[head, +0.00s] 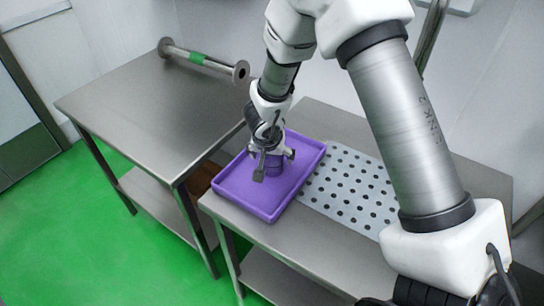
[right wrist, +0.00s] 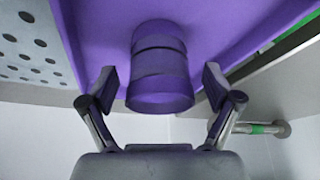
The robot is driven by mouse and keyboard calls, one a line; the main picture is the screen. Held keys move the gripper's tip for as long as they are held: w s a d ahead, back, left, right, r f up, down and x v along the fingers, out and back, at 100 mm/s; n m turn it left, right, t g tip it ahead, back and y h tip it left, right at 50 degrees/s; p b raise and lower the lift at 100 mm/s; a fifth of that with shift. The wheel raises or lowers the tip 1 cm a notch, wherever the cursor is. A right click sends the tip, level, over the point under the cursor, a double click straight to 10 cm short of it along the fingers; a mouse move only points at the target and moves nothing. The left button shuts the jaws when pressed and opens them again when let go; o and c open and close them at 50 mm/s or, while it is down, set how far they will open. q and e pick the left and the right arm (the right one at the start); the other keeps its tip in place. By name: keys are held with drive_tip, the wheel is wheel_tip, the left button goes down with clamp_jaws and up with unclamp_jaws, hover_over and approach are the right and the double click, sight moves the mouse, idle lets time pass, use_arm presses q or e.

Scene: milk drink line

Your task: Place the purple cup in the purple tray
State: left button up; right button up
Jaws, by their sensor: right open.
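The purple cup (right wrist: 160,72) stands in the purple tray (right wrist: 95,25), with its near end between the fingers of my right gripper (right wrist: 160,82) in the right wrist view. The fingers are spread, with a gap on each side of the cup. In the head view the tray (head: 240,196) lies on the near steel table, and my right gripper (head: 272,165) is low over its middle. The cup (head: 274,166) is partly hidden behind the gripper there. My left gripper does not show.
A white perforated mat (head: 350,190) lies on the table right of the tray. A second steel table (head: 150,110) stands to the left, with a flanged steel pipe (head: 205,60) with a green band at its back. Much of that table is bare.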

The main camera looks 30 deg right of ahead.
drive_tip(key=p+v, duration=0.4)
drive_tip(key=v, duration=0.5)
drive_tip(key=shift+r, duration=0.2)
